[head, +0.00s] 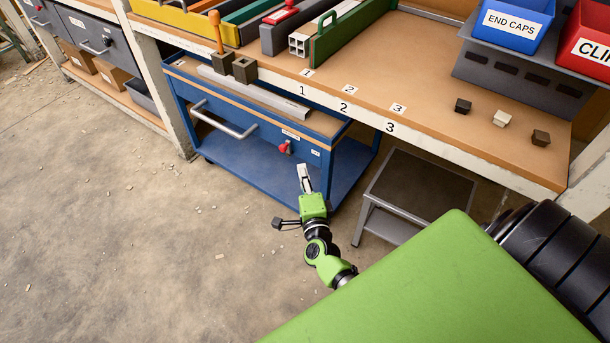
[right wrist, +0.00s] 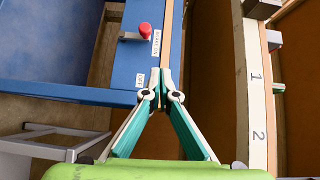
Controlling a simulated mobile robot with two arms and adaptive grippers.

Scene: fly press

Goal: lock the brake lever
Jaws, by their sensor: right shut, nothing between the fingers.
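The brake lever, with a red knob and a short grey arm, is on the front panel of the blue cart (head: 240,173). Its knob (head: 284,148) shows in the head view and in the right wrist view (right wrist: 145,29). My right gripper (head: 304,170) is shut and empty, in front of the cart's right part. In the right wrist view its fingertips (right wrist: 160,76) meet below the lever in the picture, apart from the knob. My left gripper is not in view.
The workbench (head: 440,133) overhangs the cart's right side. A grey step stool (head: 420,185) stands right of my right gripper. The cart's grey handle (head: 222,122) sticks out left of the lever. The floor (head: 130,230) at left is open, with small scraps.

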